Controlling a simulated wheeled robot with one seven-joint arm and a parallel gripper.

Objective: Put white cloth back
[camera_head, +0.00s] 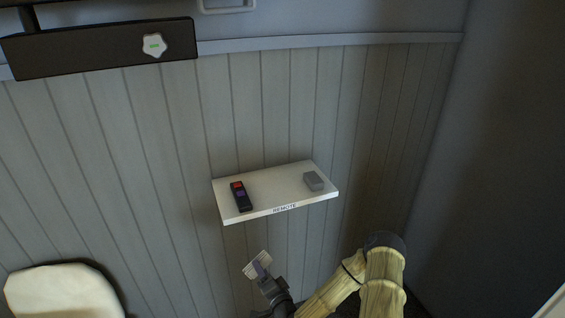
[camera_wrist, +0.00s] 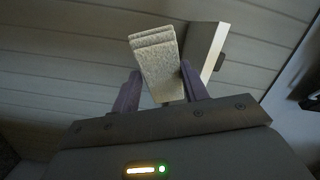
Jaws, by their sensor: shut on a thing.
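The white cloth (camera_wrist: 158,62) is a folded, pale grey-white piece held between the two purple fingers of my gripper (camera_wrist: 160,92) in the wrist view. It sticks out past the fingertips. In the head view the cloth (camera_head: 257,262) shows small at the tip of my gripper (camera_head: 264,272), in front of the panelled wall and below a white wall shelf (camera_head: 268,184). The shelf has a "REMOTE" label on its front edge. My gripper is shut on the cloth and apart from the shelf.
The shelf's middle is free. A dark bar with a white badge (camera_head: 154,46) is at upper left. A cream rounded seat-like shape (camera_head: 62,292) is at lower left.

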